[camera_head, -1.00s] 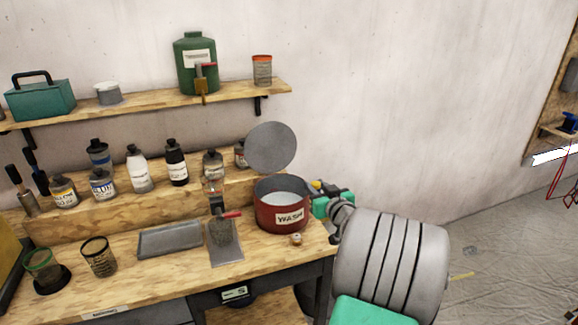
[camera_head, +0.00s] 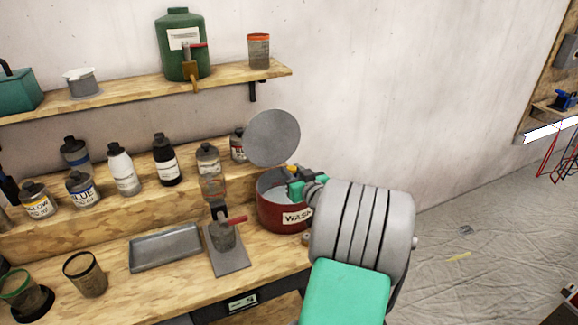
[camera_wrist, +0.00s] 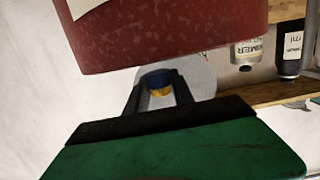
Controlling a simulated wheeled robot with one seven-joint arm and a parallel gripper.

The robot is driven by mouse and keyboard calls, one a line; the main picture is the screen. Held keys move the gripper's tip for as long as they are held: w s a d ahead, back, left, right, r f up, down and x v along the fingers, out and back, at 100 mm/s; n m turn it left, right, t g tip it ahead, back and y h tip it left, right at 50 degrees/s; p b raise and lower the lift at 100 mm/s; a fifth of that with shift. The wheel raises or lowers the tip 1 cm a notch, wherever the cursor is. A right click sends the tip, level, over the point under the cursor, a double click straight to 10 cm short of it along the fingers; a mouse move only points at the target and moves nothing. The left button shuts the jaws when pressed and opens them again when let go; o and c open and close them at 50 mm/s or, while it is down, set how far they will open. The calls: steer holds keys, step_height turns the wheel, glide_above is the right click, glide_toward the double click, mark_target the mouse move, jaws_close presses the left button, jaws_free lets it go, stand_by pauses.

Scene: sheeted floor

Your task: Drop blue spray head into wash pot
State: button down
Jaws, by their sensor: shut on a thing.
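The red wash pot (camera_head: 278,213), marked WASH, stands at the right end of the bench with pale contents. My gripper (camera_head: 292,174) is at the pot's right side, at about rim height, and overlaps the opening in the head view. A small yellow part shows at my fingertips in the head view.
A round grey lid (camera_head: 273,138) stands up behind the pot. Several bottles (camera_head: 166,160) line the back step. A stand with a red handle (camera_head: 228,235) is left of the pot, beside a grey tray (camera_head: 166,247). Open floor lies right.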

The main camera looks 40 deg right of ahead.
step_height(320, 180, down, 3)
steer(key=shift+r+b, duration=0.1)
steer(key=shift+b, duration=0.2)
steer(key=c, duration=1)
jaws_free()
steer(key=b+v, duration=0.2)
steer(key=v, duration=0.5)
steer(key=shift+s, duration=0.4)
steer(key=shift+a, duration=0.1)
